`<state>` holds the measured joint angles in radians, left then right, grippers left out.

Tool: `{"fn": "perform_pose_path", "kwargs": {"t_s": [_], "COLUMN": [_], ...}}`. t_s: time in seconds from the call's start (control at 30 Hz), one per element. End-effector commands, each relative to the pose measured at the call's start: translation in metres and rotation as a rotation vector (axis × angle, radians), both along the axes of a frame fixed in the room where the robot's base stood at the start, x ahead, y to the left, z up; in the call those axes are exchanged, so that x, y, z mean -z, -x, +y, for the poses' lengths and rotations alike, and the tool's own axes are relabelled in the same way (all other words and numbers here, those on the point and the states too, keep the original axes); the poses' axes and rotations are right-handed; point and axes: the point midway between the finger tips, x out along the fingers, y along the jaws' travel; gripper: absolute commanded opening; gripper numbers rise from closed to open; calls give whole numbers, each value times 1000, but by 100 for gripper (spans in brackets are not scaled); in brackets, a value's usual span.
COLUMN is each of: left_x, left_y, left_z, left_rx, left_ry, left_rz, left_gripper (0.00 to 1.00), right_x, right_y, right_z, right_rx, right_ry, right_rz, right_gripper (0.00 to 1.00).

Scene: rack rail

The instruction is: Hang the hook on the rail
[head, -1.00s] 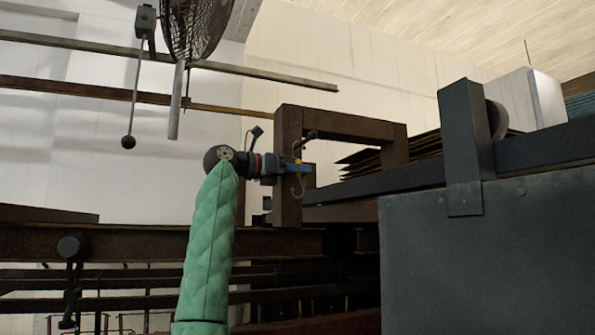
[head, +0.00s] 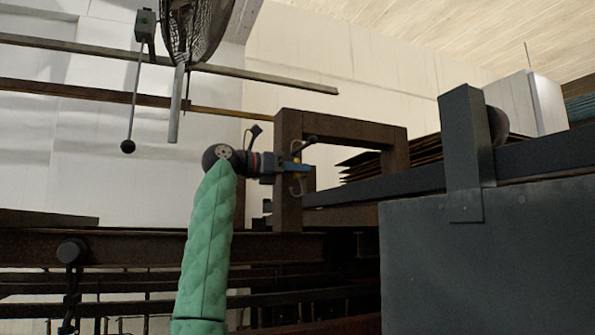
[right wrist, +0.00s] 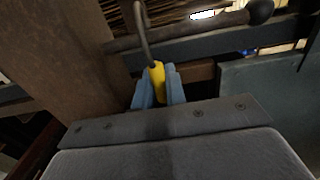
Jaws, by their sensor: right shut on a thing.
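The hook is a thin grey bent rod with a yellow grip (right wrist: 157,77). In the right wrist view its stem rises from the fingers and curves at the top edge. My right gripper (right wrist: 159,92) has blue fingers shut on the yellow grip. The rail (right wrist: 195,30) is a dark round bar ending in a ball. The stem crosses in front of it; I cannot tell whether they touch. My left gripper is not in view.
A rusty brown frame (head: 289,130) stands close beside my right gripper. A dark grey panel (head: 480,265) and a long dark beam (head: 545,145) fill the right side. A fan and a hanging lever (head: 133,100) are at upper left.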

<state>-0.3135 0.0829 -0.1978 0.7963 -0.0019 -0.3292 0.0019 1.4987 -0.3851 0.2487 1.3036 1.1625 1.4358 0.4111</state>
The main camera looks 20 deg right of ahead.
Motion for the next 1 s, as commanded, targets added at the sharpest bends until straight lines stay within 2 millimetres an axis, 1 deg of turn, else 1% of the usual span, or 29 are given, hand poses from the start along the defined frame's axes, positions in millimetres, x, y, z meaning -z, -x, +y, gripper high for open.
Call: {"fn": "perform_pose_path", "kwargs": {"t_s": [0.07,0.6,1.0], "left_x": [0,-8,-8], "left_y": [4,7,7], "left_z": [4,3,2], "left_rx": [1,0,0], "left_ry": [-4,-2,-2], "left_rz": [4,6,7], "left_gripper": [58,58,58], "right_x": [0,-13,-13], "right_y": [0,0,0], "right_z": [0,9,11], "right_rx": [0,-1,0], "right_ry": [0,0,0], "right_rz": [0,0,0], "right_gripper": [0,0,0]}}
